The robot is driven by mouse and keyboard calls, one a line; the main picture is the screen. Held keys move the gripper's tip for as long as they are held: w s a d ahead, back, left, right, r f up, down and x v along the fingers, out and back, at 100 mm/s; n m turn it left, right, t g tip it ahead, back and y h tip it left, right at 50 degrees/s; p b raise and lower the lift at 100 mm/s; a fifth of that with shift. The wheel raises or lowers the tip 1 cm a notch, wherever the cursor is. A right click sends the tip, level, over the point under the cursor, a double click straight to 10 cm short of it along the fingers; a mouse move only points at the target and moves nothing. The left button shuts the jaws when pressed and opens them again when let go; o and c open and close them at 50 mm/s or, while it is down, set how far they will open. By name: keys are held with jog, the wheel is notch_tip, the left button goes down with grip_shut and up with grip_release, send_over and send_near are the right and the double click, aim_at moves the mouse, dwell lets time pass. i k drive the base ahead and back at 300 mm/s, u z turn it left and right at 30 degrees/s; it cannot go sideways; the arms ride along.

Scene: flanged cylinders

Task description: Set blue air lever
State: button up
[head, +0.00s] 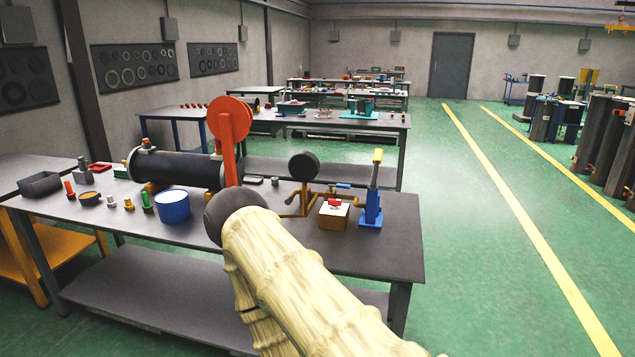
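A small blue lever handle (343,185) shows on the brass-coloured pipework (304,200) at the right part of the near bench. I take it for the blue air lever; its exact angle is too small to tell. Just right of it stands a blue upright (372,208) with a yellow top. My cream-sleeved arm reaches in from the bottom right and ends in a dark rounded part over the bench's front edge, left of the lever. The fingers of my gripper do not show. No contact with the lever is visible.
The near bench (390,250) holds a long black cylinder (180,169), an orange-red wheel stand (228,140), a blue round tub (172,206) and a white-and-brown box with a red top (334,213). Green floor (480,220) is open to the right. More benches stand behind.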

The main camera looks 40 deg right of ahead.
aim_at(344, 185)
jog(key=u, duration=0.25)
jog(key=i, duration=1.6)
jog(key=z, duration=0.55)
jog(key=i, duration=0.9)
jog(key=z, duration=0.85)
